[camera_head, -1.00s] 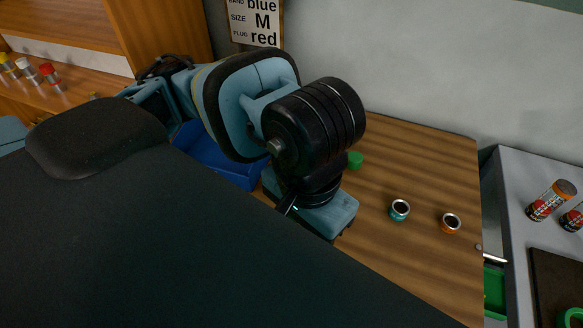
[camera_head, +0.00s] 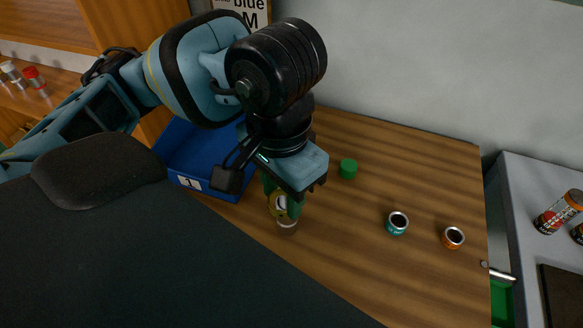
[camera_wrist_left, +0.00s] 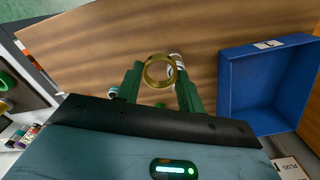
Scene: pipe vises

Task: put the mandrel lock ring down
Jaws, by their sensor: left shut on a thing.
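The mandrel lock ring looks like the brass-yellow ring (camera_head: 272,207) between the green fingers of my left gripper (camera_head: 283,198). In the left wrist view, the ring (camera_wrist_left: 148,74) sits between the two fingertips (camera_wrist_left: 160,75), its opening facing the camera. The left gripper is shut on it, above the wooden table. A small pale cylinder (camera_head: 287,226) shows just below the ring in the head view; its upper part is hidden by the gripper. I cannot tell the gap between them. My right gripper is not in view.
A blue bin (camera_head: 190,181) labelled 1 stands left of the gripper. A green piece (camera_head: 348,169), a teal-banded cup (camera_head: 397,224) and an orange-banded one (camera_head: 452,238) stand to the right. Bare wooden table (camera_head: 400,165) lies between and behind them. A grey side surface (camera_head: 520,190) holds cans.

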